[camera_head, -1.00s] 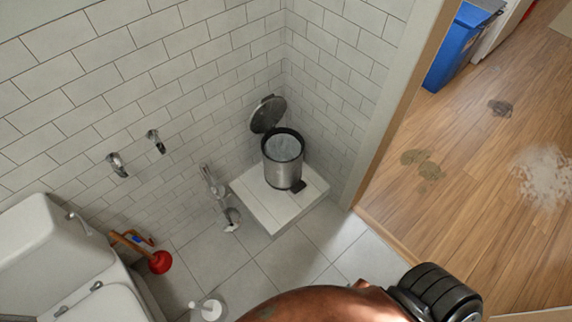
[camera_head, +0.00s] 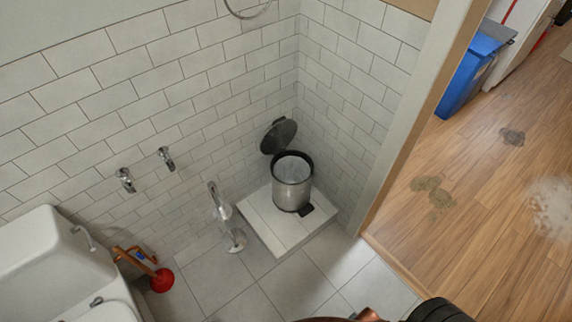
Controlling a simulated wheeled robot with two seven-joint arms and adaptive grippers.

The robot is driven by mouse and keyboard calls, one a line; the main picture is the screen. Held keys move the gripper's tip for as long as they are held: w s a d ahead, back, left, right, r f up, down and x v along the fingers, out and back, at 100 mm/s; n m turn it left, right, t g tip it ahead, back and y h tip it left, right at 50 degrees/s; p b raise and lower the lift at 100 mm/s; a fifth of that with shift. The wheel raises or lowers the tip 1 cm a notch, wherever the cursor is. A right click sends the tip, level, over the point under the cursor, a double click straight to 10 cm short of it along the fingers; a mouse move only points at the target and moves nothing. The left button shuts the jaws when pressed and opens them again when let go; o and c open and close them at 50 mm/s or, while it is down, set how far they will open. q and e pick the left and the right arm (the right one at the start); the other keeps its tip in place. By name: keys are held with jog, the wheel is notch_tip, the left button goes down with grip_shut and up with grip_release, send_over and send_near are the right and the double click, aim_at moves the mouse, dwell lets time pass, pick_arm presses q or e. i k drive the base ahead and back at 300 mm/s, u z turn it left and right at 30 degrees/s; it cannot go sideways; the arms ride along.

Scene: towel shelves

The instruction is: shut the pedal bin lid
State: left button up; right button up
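The pedal bin (camera_head: 292,184) is a small steel cylinder with a dark rim, upright on a white tiled plinth in the wall corner. Its round dark lid (camera_head: 279,136) is open and tilted back toward the wall behind it. A pale liner or inside shows in the bin's mouth. The dark pedal (camera_head: 306,210) sticks out at the bin's front foot. Neither of my grippers' fingertips can be made out; only part of my own body shows at the bottom edge, well apart from the bin.
The white tiled plinth (camera_head: 258,222) stands above the grey tiled floor. A toilet (camera_head: 50,255) and a red plunger (camera_head: 161,280) stand at the left. Wall taps (camera_head: 125,180) stick out. A doorway at the right opens on a wooden floor (camera_head: 480,220) with stains and a blue bin (camera_head: 468,75).

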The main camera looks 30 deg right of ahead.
aim_at(282, 130)
jog(key=z, duration=1.5)
jog(key=i, duration=1.45)
jog(key=u, duration=1.1)
